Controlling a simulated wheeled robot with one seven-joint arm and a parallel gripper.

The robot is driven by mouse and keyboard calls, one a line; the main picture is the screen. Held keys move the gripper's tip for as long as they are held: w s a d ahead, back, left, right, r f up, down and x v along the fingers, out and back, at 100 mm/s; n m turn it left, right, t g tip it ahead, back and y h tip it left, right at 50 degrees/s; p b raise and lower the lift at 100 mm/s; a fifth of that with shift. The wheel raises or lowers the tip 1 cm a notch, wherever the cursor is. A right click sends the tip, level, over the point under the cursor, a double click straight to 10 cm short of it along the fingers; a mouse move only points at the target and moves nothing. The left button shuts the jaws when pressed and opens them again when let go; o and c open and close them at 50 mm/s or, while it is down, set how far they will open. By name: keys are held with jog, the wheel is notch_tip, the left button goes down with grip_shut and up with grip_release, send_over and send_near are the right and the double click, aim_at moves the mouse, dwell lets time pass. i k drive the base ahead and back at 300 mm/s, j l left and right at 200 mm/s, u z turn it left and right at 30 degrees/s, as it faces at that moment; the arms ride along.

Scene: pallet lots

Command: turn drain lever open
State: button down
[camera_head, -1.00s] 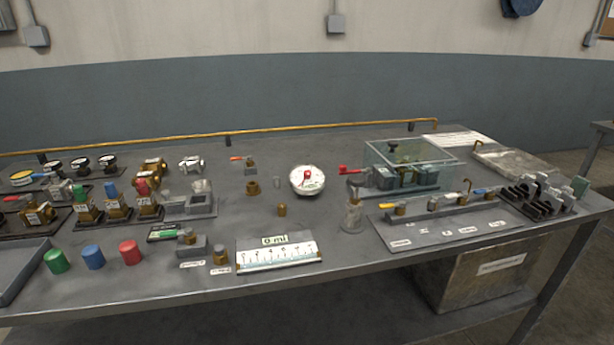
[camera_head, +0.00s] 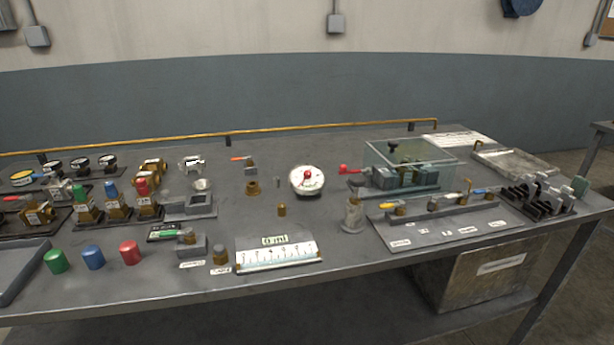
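Several small levers show, and I cannot read which one is the drain lever. A red lever (camera_head: 349,169) sticks out left from the clear tank (camera_head: 408,160), above a small grey cup-topped stand (camera_head: 353,214). On a grey board at the right are an orange lever (camera_head: 387,205), a yellow lever (camera_head: 436,201) and a blue lever (camera_head: 481,191). A green-handled valve (camera_head: 168,231) sits at the front left. A small brass valve with an orange handle (camera_head: 240,158) stands at the back middle. My gripper is not in view.
The workbench (camera_head: 305,215) is crowded. A white dial gauge (camera_head: 306,181) and a white scale plate (camera_head: 278,253) stand mid-bench. Green, blue and red caps (camera_head: 93,257) line the front left. A brass pipe (camera_head: 229,134) runs along the back edge. A bin (camera_head: 478,277) is underneath.

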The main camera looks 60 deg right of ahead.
aim_at(401, 203)
jog(key=z, duration=1.3)
